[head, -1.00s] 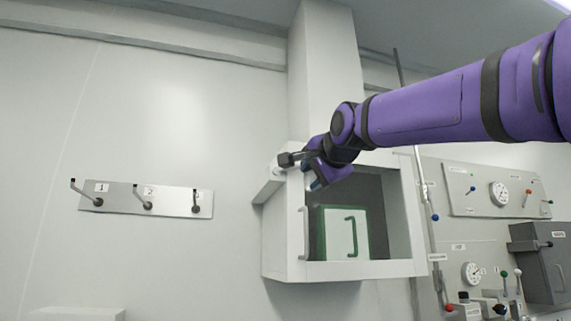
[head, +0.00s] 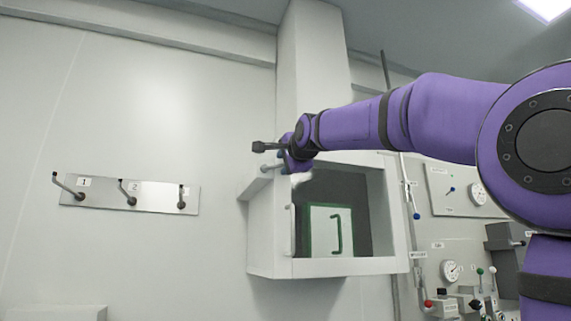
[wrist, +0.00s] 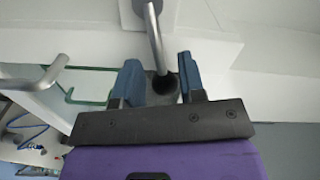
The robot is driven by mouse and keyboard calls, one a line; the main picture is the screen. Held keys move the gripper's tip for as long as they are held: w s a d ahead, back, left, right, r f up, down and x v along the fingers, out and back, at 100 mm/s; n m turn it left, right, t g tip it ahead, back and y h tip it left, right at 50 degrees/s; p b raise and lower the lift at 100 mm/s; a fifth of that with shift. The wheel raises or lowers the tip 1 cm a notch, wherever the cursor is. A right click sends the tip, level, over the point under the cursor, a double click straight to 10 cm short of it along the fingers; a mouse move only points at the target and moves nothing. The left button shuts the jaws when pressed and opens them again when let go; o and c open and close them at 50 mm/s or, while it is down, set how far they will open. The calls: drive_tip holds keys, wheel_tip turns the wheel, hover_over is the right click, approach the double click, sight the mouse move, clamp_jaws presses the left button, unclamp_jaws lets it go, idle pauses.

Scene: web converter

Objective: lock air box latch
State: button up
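The white air box (head: 325,268) is fixed to the wall, with a dark window, a vertical grey handle (head: 292,230) and a green-framed panel (head: 318,231) seen inside. A metal latch lever (head: 270,166) shows at its upper left corner, partly hidden by my gripper (head: 284,156). In the wrist view, the latch lever (wrist: 153,38) runs from the top edge to a dark round base between my two blue fingertips (wrist: 160,82). My gripper is open; the fingers stand apart, and I cannot tell whether they touch the latch.
A wall plate (head: 150,196) with several numbered hooks is at left. A panel with gauges (head: 452,271) and knobs is at right, beside a vertical pipe (head: 415,215). The wall between the hooks and the air box is clear.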

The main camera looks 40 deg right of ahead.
drive_tip(key=shift+w+d, duration=0.1)
drive_tip(key=shift+w, duration=0.25)
drive_tip(key=shift+c, duration=0.5)
clamp_jaws()
drive_tip(key=shift+d+f+m, duration=0.1)
drive_tip(key=shift+f+m, duration=0.3)
drive_tip(key=shift+m, duration=0.4)
drive_tip(key=shift+d+f+m, duration=0.1)
drive_tip(key=shift+f+m, duration=0.25)
drive_tip(key=shift+m, duration=0.45)
